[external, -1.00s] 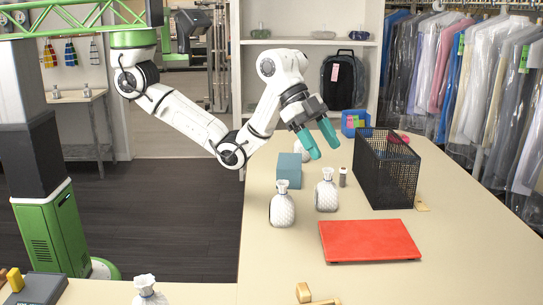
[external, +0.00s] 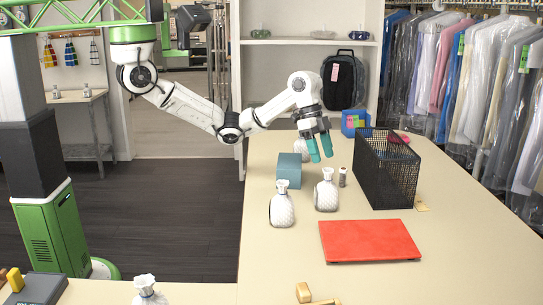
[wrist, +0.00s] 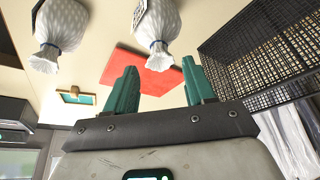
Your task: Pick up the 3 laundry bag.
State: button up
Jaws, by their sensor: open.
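Several white, tied laundry bags stand on the table: one at the middle left (external: 282,209), one just right of it (external: 327,194), one farther back (external: 303,149) partly hidden by a blue box, and one at the front left edge (external: 147,291). I cannot read a number on any of them. My gripper (external: 321,150) is open and empty above the table, near the blue box and the back bag, fingers pointing down. In the wrist view, its teal fingers (wrist: 161,92) are apart with nothing between them; two bags (wrist: 60,28) (wrist: 157,22) lie beyond them.
The blue box (external: 289,170) stands left of my gripper. The table's right front is clear.

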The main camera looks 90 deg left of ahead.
aim_at(328, 171)
jog(key=shift+d+p+x, duration=0.15)
jog(key=shift+p+x, duration=0.25)
jog(key=shift+x, duration=1.4)
jog(key=shift+d+p+x, duration=0.15)
jog(key=shift+p+x, duration=0.25)
jog(key=shift+x, duration=1.4)
jog(key=shift+w+r, duration=0.15)
grip_shut()
jog(key=shift+r, duration=0.1)
